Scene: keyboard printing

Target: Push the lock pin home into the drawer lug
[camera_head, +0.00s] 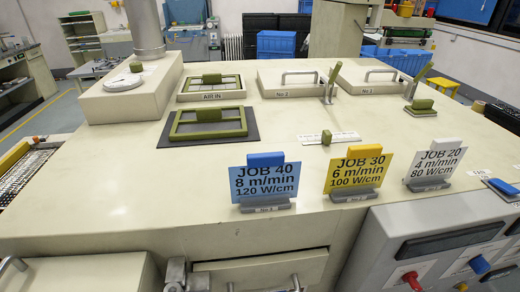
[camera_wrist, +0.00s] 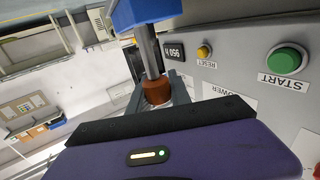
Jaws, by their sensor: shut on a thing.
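In the wrist view my gripper (camera_wrist: 156,88) is shut, its grey fingers on either side of a brown cylindrical piece (camera_wrist: 157,92), which I take for the lock pin's grip. Dark grey shafts (camera_wrist: 151,50) run from there up to a blue block (camera_wrist: 146,10), cut off by the top edge. I cannot tell how these parts join or whether the pin is in a lug. The head view shows a cream drawer (camera_head: 262,270) under the machine top. Grey metal fittings (camera_head: 176,275) sit at its left, perhaps including the lug. My gripper is not in the head view.
A grey control panel is close on the right in the wrist view, with a green START button (camera_wrist: 287,59) and a yellow RESET button (camera_wrist: 204,51). Blue, yellow and white job cards (camera_head: 265,181) stand along the machine's front edge (camera_head: 130,230). A drawer handle (camera_head: 292,284) projects forward.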

